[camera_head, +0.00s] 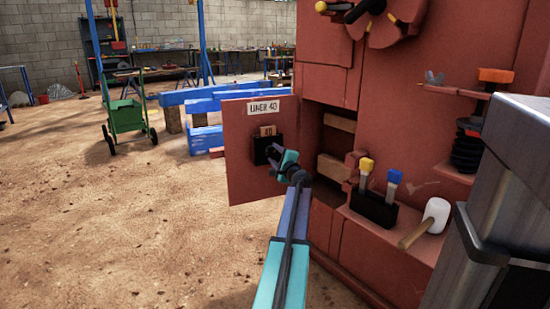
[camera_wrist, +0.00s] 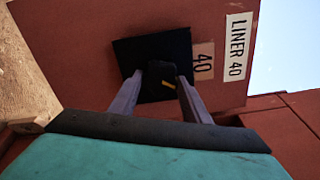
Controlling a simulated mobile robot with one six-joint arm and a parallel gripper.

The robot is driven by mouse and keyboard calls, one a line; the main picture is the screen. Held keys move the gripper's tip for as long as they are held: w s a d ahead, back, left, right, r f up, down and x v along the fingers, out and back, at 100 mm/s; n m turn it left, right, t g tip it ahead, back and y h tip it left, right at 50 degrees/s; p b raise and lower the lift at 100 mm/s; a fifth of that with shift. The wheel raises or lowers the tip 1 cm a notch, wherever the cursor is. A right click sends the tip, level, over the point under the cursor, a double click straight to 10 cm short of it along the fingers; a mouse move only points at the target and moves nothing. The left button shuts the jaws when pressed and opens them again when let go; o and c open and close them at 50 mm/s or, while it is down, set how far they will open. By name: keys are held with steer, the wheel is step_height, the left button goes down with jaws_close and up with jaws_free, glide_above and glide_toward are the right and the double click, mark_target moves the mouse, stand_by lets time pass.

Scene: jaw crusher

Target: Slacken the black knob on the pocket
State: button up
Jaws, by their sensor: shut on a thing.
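The black pocket (camera_head: 261,149) is fixed to an open red door (camera_head: 248,185) under a white "LINER 40" label (camera_head: 263,107). A tan card marked 40 (camera_head: 267,131) sticks out of the pocket; it also shows in the wrist view (camera_wrist: 203,62). In the wrist view the dark knob (camera_wrist: 160,71), with a small yellow mark, stands out from the pocket (camera_wrist: 127,52). My gripper (camera_wrist: 160,80) is shut on the knob, one finger on either side. In the head view my gripper (camera_head: 274,155) meets the pocket front and hides the knob.
Right of the door is an open recess with tan blocks (camera_head: 336,166). A ledge holds a black holder (camera_head: 373,208) with yellow- and blue-topped tools and a white mallet (camera_head: 437,212). A green cart (camera_head: 126,117) and blue beams (camera_head: 207,97) stand behind. Sandy ground at left is clear.

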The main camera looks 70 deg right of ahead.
steer(key=o, duration=1)
steer(key=shift+o, duration=0.2)
steer(key=p+v, duration=0.3)
steer(key=v, duration=1)
steer(key=shift+s+a+p, duration=0.25)
steer(key=shift+p, duration=0.05)
